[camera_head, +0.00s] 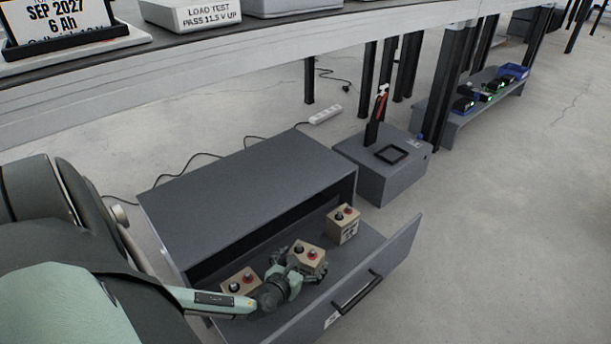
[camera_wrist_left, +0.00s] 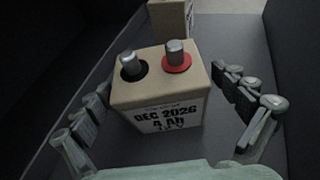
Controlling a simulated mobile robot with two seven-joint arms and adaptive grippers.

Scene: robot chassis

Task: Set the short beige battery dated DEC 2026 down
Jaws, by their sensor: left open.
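The short beige battery reading DEC 2026, 4 Ah (camera_wrist_left: 163,95) stands upright in the open drawer in the left wrist view, with one black-ringed and one red-ringed terminal on top. It also shows in the head view (camera_head: 308,257). My left gripper (camera_head: 296,266) is open around it; in the left wrist view its fingers (camera_wrist_left: 168,112) stand apart on both sides with gaps to the battery. Its underside is hidden, so contact with the drawer floor is hard to tell. My right gripper is not in view.
The grey drawer (camera_head: 387,266) is pulled out of a low cabinet (camera_head: 245,185). Another beige battery (camera_head: 343,224) stands behind to the right, and one (camera_head: 240,281) to the left, partly covered by my arm. A grey box (camera_head: 385,170) stands beside the cabinet.

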